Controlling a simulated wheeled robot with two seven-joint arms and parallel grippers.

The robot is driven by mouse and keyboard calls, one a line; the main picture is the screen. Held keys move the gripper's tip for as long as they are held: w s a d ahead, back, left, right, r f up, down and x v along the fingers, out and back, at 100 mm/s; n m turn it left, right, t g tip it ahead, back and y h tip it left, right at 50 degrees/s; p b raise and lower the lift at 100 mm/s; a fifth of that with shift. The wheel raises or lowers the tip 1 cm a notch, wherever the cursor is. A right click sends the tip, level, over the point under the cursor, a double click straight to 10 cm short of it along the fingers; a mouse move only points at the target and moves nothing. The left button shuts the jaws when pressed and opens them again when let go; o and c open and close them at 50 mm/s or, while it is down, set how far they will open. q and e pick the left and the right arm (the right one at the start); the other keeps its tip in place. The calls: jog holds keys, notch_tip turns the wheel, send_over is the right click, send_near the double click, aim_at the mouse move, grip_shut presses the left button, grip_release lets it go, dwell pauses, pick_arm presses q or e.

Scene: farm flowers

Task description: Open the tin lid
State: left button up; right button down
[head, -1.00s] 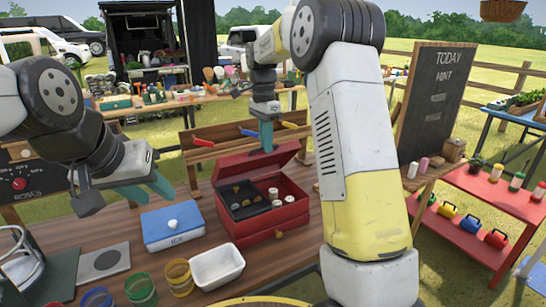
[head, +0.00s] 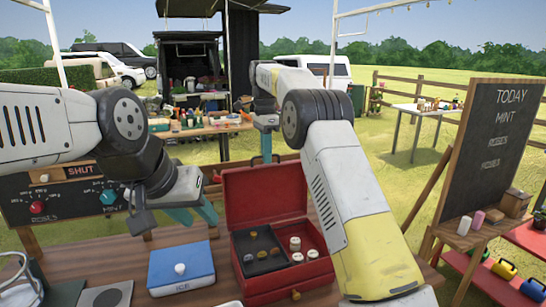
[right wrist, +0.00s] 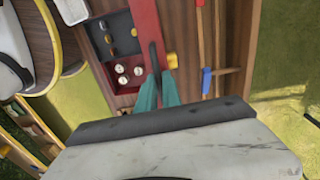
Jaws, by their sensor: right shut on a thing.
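The red tin (head: 285,280) stands on the wooden table with its lid (head: 265,195) raised nearly upright at the back. Inside are a dark tray (head: 257,246) with small round pieces and several white-topped jars (head: 297,249). My right gripper (head: 266,158) is at the lid's top edge and shut on it. In the right wrist view its teal fingers (right wrist: 158,92) meet at the red lid's edge (right wrist: 148,35). My left gripper (head: 195,213) hangs above the table left of the tin, empty, its teal fingers apart.
A control panel (head: 60,200) stands at the far left. A chalkboard (head: 490,140) stands at the right. My right forearm passes in front of the tin's right side.

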jog(key=shift+w+a+f, duration=0.15)
jog(key=shift+w+f, duration=0.05)
jog(key=shift+w, duration=0.2)
jog(key=shift+w+a+f, duration=0.15)
jog(key=shift+w, duration=0.2)
jog(key=c, duration=1.8)
grip_release()
jog(key=shift+r, duration=0.15)
